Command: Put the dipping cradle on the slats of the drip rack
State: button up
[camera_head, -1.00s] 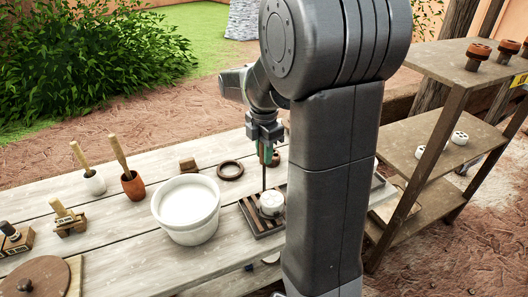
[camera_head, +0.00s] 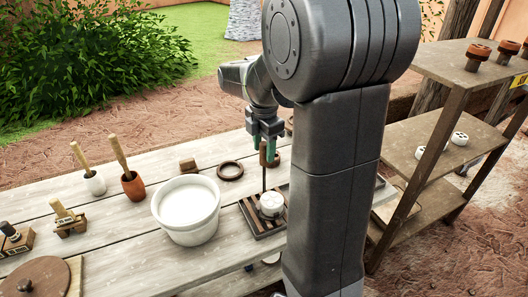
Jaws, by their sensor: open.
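The dipping cradle (camera_head: 263,154) has a brown upright grip on a thin dark rod. A white round piece (camera_head: 271,203) sits at the rod's foot, over the slats. The rod looks upright. My gripper (camera_head: 264,150) is open, with its green-tipped fingers around or just behind the top of the grip. My arm hides the right end of the rack, and contact under the cradle is too small to tell.
A white bucket of pale liquid (camera_head: 187,211) stands left of the rack. A dark ring (camera_head: 230,170) and a small wooden block (camera_head: 188,164) lie behind it. Two pots with wooden-handled tools (camera_head: 131,184) stand farther left. A shelf unit (camera_head: 440,137) is at the right.

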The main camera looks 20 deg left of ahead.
notch_tip(320, 180, up, 10)
jog(key=shift+r, duration=0.15)
dwell(0.6)
